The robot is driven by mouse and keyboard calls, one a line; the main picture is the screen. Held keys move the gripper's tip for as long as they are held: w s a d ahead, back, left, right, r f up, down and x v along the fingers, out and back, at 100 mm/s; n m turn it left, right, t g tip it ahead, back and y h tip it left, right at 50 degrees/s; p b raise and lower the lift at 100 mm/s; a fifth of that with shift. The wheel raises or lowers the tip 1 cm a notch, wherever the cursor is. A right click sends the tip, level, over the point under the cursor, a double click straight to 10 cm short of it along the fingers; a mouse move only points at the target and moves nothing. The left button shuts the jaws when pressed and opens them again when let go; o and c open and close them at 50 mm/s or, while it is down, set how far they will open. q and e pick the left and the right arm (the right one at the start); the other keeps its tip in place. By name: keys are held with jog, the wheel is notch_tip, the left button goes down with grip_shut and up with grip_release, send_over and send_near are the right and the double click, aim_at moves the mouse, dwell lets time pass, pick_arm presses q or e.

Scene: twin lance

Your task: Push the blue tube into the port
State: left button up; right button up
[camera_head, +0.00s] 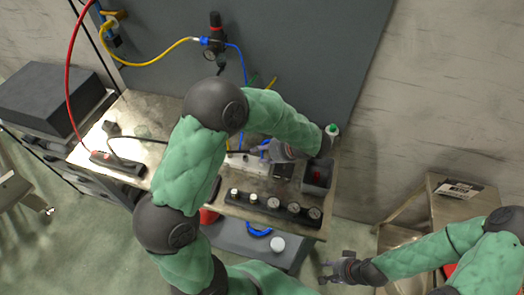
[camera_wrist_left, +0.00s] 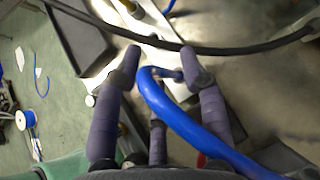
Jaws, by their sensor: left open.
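The blue tube (camera_wrist_left: 190,125) arcs up from the lower right in the left wrist view. Its end bends over between my left gripper's fingers, close to the right finger. My left gripper (camera_wrist_left: 160,55) is open, its fingertips apart on either side of the tube's bend. In the head view my left gripper (camera_head: 262,150) is over the bench, near a white block (camera_head: 240,161). The white block (camera_wrist_left: 140,28) lies beyond the fingertips in the wrist view. I cannot make out the port clearly. My right gripper (camera_head: 326,272) is empty, fingers apart, right of the bench.
A black cable (camera_wrist_left: 230,48) crosses in front of the left fingertips. A row of gauges and knobs (camera_head: 272,204) lines the bench (camera_head: 150,115) front. A dark bin (camera_head: 318,175) stands at its right end. A regulator (camera_head: 215,40) with yellow and blue hoses hangs behind.

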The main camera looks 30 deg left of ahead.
pick_arm(q)
jog(key=v, duration=1.1)
jog(key=shift+d+r, duration=0.25)
jog(key=shift+r, duration=0.05)
jog(key=shift+w, duration=0.1)
jog(key=c, duration=0.5)
jog(key=shift+a, duration=0.2)
grip_shut()
jog(key=a+r+n+h+p, duration=0.1)
jog(key=a+n+h+p, duration=0.2)
jog(key=n+p, duration=0.1)
jog(key=a+n+h+p, duration=0.2)
jog(key=n+h+p, duration=0.1)
jog(key=n+p, duration=0.1)
jog(key=a+r+n+h+p, duration=0.1)
jog(key=a+n+h+p, duration=0.2)
jog(key=n, duration=0.2)
jog(key=shift+w+a+r+n+p, duration=0.25)
jog(key=shift+a+r+n+p, duration=0.05)
jog(key=shift+r+p, duration=0.1)
jog(key=shift+f+b, duration=2.15)
jog(key=shift+f, duration=0.95)
